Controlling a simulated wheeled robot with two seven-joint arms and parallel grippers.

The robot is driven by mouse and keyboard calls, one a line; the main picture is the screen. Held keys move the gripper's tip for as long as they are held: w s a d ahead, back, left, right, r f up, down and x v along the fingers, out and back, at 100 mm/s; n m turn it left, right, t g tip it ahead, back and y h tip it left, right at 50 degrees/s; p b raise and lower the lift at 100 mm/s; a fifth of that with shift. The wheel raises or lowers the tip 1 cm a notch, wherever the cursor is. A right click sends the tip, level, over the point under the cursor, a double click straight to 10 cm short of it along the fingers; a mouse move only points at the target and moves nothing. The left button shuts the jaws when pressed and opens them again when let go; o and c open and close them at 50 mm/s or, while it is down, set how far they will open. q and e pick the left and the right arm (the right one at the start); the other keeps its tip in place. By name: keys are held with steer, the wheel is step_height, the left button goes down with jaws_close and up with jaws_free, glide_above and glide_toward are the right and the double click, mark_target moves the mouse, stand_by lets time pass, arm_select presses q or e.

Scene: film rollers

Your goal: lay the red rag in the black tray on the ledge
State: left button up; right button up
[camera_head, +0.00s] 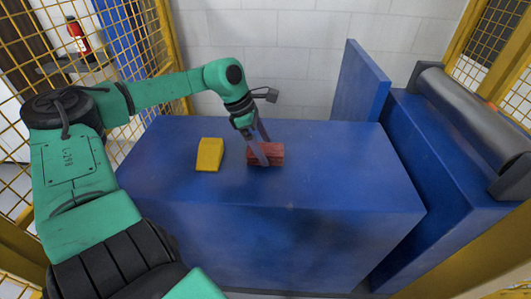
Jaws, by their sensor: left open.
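The red rag (270,154) lies folded into a small block on top of the blue ledge (330,180), near its middle. My left gripper (263,152) points down at the rag. Its fingers are open, one in front of the rag's left part and the other at its far side. I cannot tell whether they touch it. No black tray is in view on the ledge. My right gripper is not in view.
A yellow block-like cloth (210,154) lies left of the rag. A blue upright panel (361,84) rises at the ledge's back right. A large dark roller (472,118) sits on a blue stand at right. Yellow mesh fencing flanks both sides. The ledge's right part is clear.

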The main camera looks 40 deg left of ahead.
mark_target(263, 148)
arm_select(q)
steer(key=shift+f, duration=0.1)
steer(key=c, duration=1.3)
steer(key=shift+r+p, duration=0.4)
steer(key=shift+r, duration=0.05)
step_height(263, 148, up, 20)
steer(key=shift+f+p, duration=0.15)
steer(key=shift+p, duration=0.7)
